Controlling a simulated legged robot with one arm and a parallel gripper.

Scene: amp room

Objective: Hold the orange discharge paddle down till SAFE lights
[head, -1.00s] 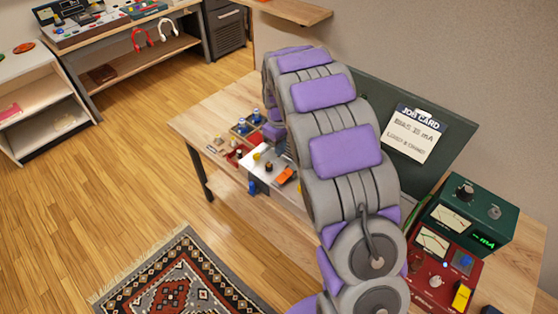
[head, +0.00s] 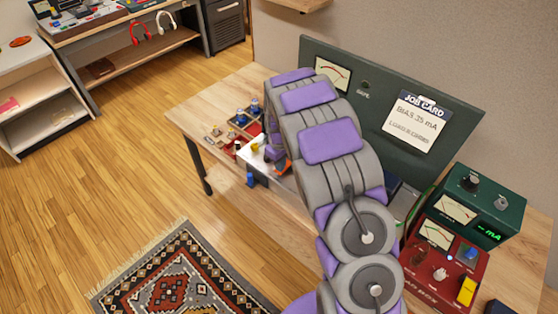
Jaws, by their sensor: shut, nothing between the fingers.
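The orange discharge paddle (head: 283,166) is on the pale metal unit (head: 252,161) on the bench, partly covered by my arm. My grey and purple arm reaches over the bench and curves down on its far side, beside the paddle. The arm hides my gripper, so I cannot tell whether it touches the paddle. A small round lamp (head: 365,85) with a label that seems to read SAFE is on the green back panel (head: 400,75). The lamp looks dark. A meter (head: 333,73) is left of it.
A job card (head: 416,122) is on the panel. A green meter box (head: 478,207) and a red box (head: 445,270) stand at the bench's right. Small parts and a red tray (head: 240,128) lie left of the unit. A patterned rug (head: 180,275) covers the floor in front.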

